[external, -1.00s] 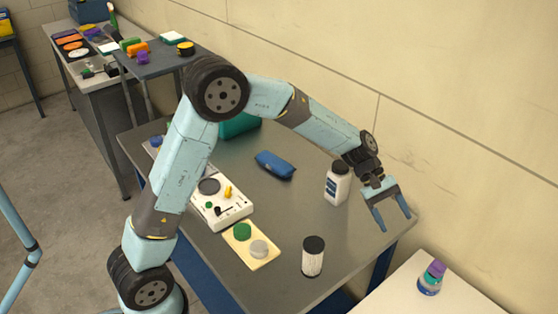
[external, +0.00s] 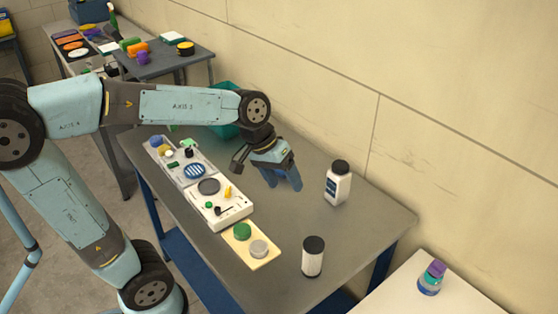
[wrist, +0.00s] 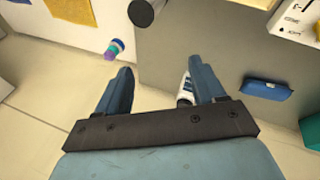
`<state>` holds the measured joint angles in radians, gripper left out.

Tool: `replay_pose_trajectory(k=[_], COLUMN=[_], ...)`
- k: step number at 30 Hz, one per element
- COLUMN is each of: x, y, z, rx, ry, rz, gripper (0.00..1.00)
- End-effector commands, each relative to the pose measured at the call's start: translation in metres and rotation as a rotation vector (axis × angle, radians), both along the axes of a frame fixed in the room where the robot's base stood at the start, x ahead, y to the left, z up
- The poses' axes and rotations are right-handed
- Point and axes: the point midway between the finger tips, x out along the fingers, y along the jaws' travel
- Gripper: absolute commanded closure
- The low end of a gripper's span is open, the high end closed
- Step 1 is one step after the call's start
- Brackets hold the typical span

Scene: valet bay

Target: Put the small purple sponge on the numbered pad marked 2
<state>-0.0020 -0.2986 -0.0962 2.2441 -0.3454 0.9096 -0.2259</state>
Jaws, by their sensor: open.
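A small purple object (external: 143,57) lies on the dark raised stand at the back left in the external view. It may be the sponge, but it is too small to be sure. I cannot make out a pad marked 2 in either view. My gripper (external: 284,185) is open and empty over the middle of the grey table, far from the purple object. In the wrist view, its two fingers (wrist: 160,70) stand apart with nothing held between them.
The grey table (external: 330,235) bears a white bottle (external: 338,185), a black-capped jar (external: 313,257), a yellow board (external: 240,252) and a white control panel (external: 225,212). A blue pouch (wrist: 266,88) shows in the wrist view. A stand (external: 180,62) and a wall are behind.

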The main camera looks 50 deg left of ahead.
Motion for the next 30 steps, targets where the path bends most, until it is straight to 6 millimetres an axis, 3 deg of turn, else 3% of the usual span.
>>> replay_pose_trajectory(k=[9,15,21,30], x=[-0.084,-0.125,-0.143,-0.145], y=[0.054,0.08,0.093,0.094], z=[0.009,0.005,0.0,0.0], rx=[0.207,0.317,0.373,0.38], ry=[-0.15,-0.215,-0.243,-0.245], rz=[-0.121,-0.182,-0.213,-0.217], gripper=[0.31,0.31,0.31,0.31])
